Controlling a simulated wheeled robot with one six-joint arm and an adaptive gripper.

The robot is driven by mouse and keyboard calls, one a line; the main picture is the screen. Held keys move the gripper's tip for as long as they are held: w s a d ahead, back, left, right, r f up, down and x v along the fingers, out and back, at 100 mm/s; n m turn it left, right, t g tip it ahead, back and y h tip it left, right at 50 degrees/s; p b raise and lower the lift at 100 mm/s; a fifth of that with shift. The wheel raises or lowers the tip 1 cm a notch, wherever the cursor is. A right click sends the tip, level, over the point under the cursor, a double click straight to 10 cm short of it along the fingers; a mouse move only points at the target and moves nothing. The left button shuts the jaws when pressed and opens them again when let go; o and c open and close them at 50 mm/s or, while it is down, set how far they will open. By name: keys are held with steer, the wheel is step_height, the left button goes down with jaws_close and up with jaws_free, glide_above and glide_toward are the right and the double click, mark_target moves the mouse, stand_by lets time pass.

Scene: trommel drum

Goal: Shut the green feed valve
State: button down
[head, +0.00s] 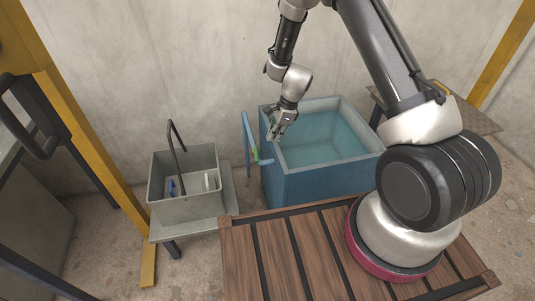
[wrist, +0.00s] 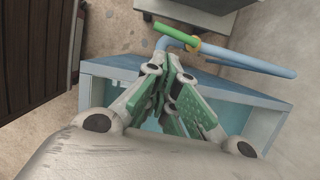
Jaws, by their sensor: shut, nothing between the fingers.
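The green feed valve handle (wrist: 165,32) is a slim green bar in the wrist view. In the head view the green handle (head: 255,154) shows small at the left side of the blue tank. My gripper (head: 277,130) is over the tank's left rim, to the right of and above the handle. In the wrist view my gripper (wrist: 172,62) has its green-padded fingers together and empty, with a gap between them and the handle.
The blue tank (head: 310,185) holds pale water. A grey bin (head: 185,205) with a dark upright handle stands on a low stand (head: 232,190) at left. A yellow post (head: 85,140) is further left. The wooden platform (head: 285,270) is in front.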

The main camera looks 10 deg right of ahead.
mark_target(256, 155)
steer(key=shift+m, duration=0.5)
steer(key=x, duration=1)
